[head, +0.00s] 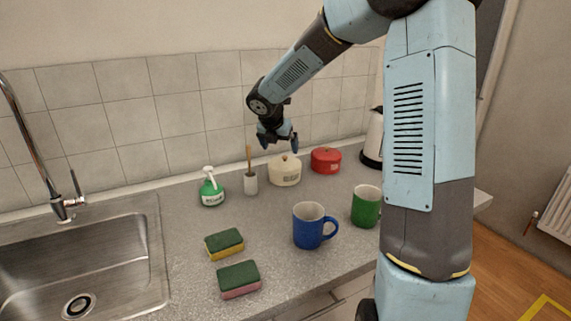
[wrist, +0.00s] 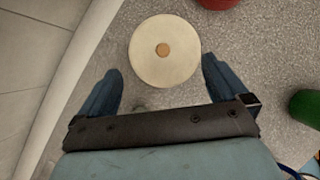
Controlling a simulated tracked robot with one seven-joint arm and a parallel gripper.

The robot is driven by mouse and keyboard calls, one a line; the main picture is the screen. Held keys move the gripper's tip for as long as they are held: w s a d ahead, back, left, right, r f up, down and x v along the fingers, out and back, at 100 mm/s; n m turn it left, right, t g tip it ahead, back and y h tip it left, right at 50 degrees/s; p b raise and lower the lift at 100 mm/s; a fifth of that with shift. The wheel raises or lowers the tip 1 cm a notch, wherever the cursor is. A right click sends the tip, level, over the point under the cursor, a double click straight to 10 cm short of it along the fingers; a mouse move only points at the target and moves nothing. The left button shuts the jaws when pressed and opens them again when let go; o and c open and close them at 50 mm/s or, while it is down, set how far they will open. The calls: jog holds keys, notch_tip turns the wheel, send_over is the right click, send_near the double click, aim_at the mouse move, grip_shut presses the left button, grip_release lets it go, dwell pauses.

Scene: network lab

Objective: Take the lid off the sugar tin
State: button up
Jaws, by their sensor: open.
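A cream tin (head: 285,174) with a lid and a small knob stands on the counter near the tiled wall. In the wrist view its round lid (wrist: 145,65) shows from above, with a wooden-coloured knob (wrist: 163,50) in the middle. A red lidded tin (head: 325,161) stands just right of it; its edge shows at the top of the wrist view (wrist: 218,2). Both tins bear labels too small to read. My gripper (head: 279,146) is open and empty above the cream tin. In the wrist view its fingers are spread on either side of the lid's near part, apart from it.
A soap bottle (head: 211,190) and a white pot with a brush (head: 251,184) stand left of the cream tin. A blue mug (head: 308,228) and a green mug (head: 366,207) stand in front. Two sponges (head: 224,244) (head: 239,280) lie near the sink (head: 140,235). A kettle (head: 374,138) is behind my arm.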

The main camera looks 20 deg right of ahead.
aim_at(285, 157)
jog(key=shift+x, duration=3.05)
jog(key=shift+d, duration=0.2)
jog(key=shift+s, duration=0.15)
jog(key=c, duration=1.1)
